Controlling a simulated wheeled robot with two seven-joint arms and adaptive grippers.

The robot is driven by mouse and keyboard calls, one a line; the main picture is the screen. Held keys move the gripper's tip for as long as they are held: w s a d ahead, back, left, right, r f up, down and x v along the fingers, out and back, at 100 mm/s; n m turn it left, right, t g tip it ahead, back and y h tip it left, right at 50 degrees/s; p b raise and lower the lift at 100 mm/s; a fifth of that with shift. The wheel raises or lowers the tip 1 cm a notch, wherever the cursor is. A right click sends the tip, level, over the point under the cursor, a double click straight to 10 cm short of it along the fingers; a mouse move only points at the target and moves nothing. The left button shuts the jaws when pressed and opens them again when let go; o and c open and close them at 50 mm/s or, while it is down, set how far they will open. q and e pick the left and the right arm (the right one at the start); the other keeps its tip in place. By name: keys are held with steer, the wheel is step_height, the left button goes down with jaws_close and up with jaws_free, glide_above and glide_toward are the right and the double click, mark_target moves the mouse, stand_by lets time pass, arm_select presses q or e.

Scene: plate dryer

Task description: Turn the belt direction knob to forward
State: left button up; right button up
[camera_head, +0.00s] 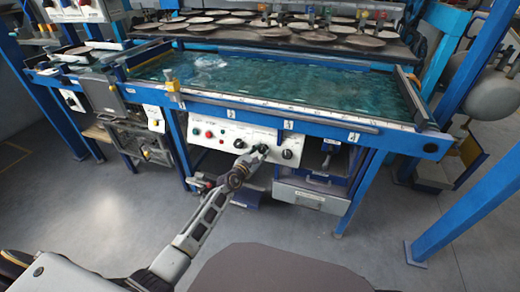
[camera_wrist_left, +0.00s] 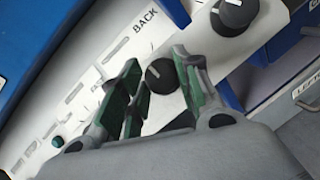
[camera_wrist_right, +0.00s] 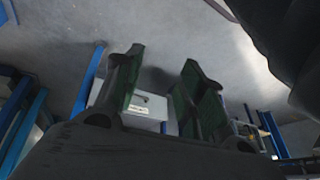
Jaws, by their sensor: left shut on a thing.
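The white control panel (camera_head: 225,137) is on the front of the blue machine. A black round knob (camera_wrist_left: 160,75) with a white pointer mark sits on it by the printed word BACK, and appears to be the belt direction knob. My left gripper (camera_head: 254,158) reaches the panel from below. In the left wrist view, its green-padded fingers (camera_wrist_left: 158,85) are on either side of the knob, shut on it; they partly hide it and the lettering. My right gripper (camera_wrist_right: 160,85) is open and empty, with a clear gap between its fingers. It is not visible in the head view.
A second, larger black knob (camera_wrist_left: 235,15) is close to the left gripper, to the right on the panel. A grey drawer box (camera_head: 312,197) hangs below right of the panel. Blue legs frame the machine. The grey floor (camera_head: 120,220) in front is clear.

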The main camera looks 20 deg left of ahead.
arm_select(q)
steer(key=shift+n+y+p, duration=0.5)
steer(key=shift+n+p, duration=0.3)
steer(key=shift+n, duration=0.4)
arm_select(e)
step_height(320, 180, up, 4)
steer(key=d, duration=0.1)
arm_select(q)
steer(key=shift+d+f+n+t+y+p, duration=0.15)
steer(key=shift+n+y+p, duration=0.45)
steer(key=shift+n, duration=0.6)
steer(key=shift+a+r+n+t+y+p, duration=0.1)
steer(key=shift+n+t+y+p, duration=0.15)
steer(key=shift+n+y+p, duration=0.65)
steer(key=shift+n+h+b, duration=0.3)
arm_select(e)
steer(key=f, duration=0.1)
steer(key=f+g, duration=0.1)
steer(key=d+f+h, duration=0.1)
steer(key=shift+s+f, duration=0.25)
steer(key=shift+f, duration=0.05)
steer(key=shift+w+r, duration=0.1)
arm_select(q)
steer(key=o, duration=1)
steer(key=shift+c, duration=0.2)
arm_select(e)
steer(key=shift+s, duration=0.2)
steer(key=shift+s+g, duration=0.1)
steer(key=shift+g, duration=0.2)
